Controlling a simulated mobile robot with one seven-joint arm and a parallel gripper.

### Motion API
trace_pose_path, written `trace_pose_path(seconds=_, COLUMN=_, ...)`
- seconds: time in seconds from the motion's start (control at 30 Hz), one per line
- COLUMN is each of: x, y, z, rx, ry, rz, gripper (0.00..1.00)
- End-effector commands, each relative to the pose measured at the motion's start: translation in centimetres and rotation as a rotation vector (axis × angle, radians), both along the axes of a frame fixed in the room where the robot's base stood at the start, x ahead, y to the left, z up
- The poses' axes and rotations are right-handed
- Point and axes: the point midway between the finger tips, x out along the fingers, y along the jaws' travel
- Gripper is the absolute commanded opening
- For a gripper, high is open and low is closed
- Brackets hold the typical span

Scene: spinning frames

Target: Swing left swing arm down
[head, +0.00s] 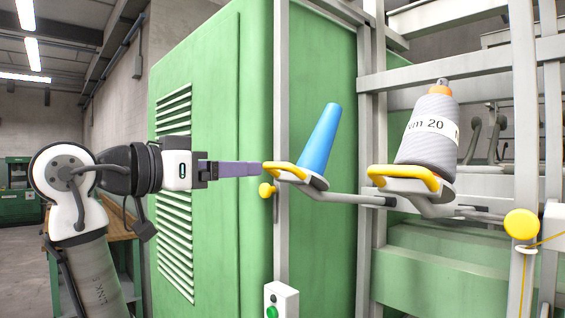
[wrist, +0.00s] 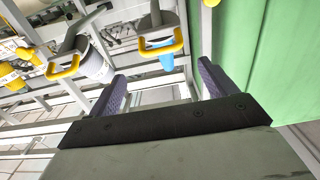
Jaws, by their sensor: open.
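The left swing arm (head: 345,198) is a grey bar with a plate at its end. The plate carries a yellow handle (head: 285,169) and a tilted, bare blue cone (head: 320,140). My gripper (head: 258,169) points right, with its fingertips at the left end of that handle in the head view. In the wrist view my gripper (wrist: 162,72) has its two purple fingers wide apart with nothing between them. The yellow handle (wrist: 162,46) and blue cone (wrist: 166,62) show ahead, between the finger directions. Whether a finger touches the handle I cannot tell.
To the right, another swing arm (head: 440,208) carries a wound bobbin (head: 430,128) and its own yellow handle (head: 402,174). A green cabinet (head: 225,100) and grey frame post (head: 282,120) stand behind my gripper. A switch box (head: 281,300) is below.

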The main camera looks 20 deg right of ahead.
Motion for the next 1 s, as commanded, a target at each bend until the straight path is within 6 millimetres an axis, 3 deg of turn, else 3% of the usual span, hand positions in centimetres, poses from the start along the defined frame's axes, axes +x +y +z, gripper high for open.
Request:
trace_pose_path(seconds=0.3, x=2.2, y=-6.4, z=0.4, rx=0.001, ry=0.001, rz=-0.002, gripper=0.84)
trace_pose_path(seconds=0.5, x=3.5, y=-9.6, z=0.3, rx=-0.002, ry=0.002, rz=0.001, gripper=0.84)
trace_pose_path(seconds=0.7, x=4.1, y=-11.1, z=0.1, rx=-0.003, ry=-0.001, rz=0.002, gripper=0.84)
trace_pose_path(seconds=1.0, x=4.2, y=-11.4, z=0.0, rx=-0.003, ry=-0.001, rz=0.003, gripper=0.84)
